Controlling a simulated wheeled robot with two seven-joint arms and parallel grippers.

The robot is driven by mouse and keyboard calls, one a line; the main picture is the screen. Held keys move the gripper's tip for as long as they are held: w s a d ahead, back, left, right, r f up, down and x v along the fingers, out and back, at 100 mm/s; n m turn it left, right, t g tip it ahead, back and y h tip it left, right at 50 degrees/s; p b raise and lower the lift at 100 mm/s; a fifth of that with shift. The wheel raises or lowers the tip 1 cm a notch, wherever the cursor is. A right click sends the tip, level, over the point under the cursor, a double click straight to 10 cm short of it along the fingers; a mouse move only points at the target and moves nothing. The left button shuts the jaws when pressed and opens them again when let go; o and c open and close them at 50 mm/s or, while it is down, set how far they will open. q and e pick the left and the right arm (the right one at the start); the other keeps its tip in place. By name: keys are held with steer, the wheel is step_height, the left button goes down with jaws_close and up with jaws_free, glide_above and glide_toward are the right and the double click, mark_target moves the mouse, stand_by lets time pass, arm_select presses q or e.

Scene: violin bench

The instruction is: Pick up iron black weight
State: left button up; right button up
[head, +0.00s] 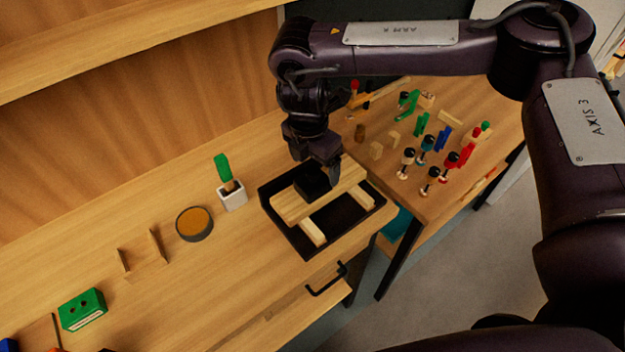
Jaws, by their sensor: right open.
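The iron black weight (311,183) is a dark block on top of light wooden pieces (290,207) in a black tray (279,229) on the bench. My right gripper (318,168) points down directly over the weight, its fingers close to the block and partly hiding it. The jaws are open; I cannot tell whether the fingers touch the weight. My left gripper is not in the picture.
Left of the tray stand a white pot with a green-handled tool (232,196), a round tin (194,223), a wooden stand (142,259) and a green block (83,309). A drawer handle (326,280) sticks out in front.

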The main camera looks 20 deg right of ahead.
mark_target(313, 170)
step_height(313, 170, down, 4)
steer(key=shift+r+p, duration=0.15)
steer(key=shift+p, duration=0.7)
steer(key=shift+w+f, duration=0.1)
steer(key=shift+f, duration=0.35)
jaws_close()
steer(key=shift+w+r, duration=0.1)
